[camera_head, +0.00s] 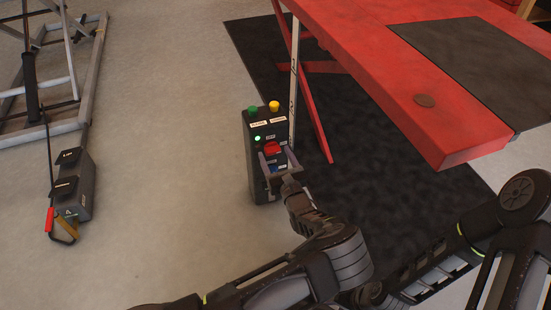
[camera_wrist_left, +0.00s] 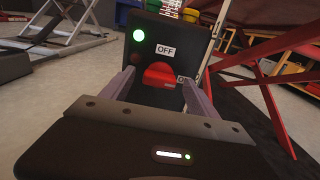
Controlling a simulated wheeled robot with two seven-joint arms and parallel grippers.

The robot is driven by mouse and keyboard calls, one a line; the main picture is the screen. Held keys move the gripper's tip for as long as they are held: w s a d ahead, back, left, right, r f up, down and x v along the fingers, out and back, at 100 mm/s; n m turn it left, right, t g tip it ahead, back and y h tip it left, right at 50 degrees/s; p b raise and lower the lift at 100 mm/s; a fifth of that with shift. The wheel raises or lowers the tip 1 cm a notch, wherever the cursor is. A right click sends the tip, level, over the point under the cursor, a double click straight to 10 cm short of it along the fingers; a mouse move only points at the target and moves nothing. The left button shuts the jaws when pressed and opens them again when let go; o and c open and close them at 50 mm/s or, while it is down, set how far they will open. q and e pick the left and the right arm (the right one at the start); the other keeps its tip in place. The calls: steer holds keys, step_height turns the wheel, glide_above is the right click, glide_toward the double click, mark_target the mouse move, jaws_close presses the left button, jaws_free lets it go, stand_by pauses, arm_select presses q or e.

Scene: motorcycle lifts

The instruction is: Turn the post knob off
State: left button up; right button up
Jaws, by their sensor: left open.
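The dark control post (camera_head: 257,165) stands upright on the floor beside the red lift. Its red knob (camera_head: 272,147) is on the front face, and the knob also shows in the left wrist view (camera_wrist_left: 160,73). An OFF label (camera_wrist_left: 167,50) is above the knob, and a second label to its right is partly hidden by a finger. A green light (camera_wrist_left: 139,35) is lit. My left gripper (camera_head: 277,158) is open, its fingers either side of the knob; I cannot tell whether they touch it. My right gripper is not in view.
Green (camera_head: 253,110) and yellow (camera_head: 274,106) buttons top the post. The red lift table (camera_head: 400,75) and its legs are close on the right, over a black mat (camera_head: 400,200). Another control box (camera_head: 75,185) stands on the left. The grey floor between is clear.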

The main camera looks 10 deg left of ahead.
arm_select(q)
steer(key=shift+w+a, duration=0.15)
steer(key=shift+c, duration=0.2)
steer(key=c, duration=1.3)
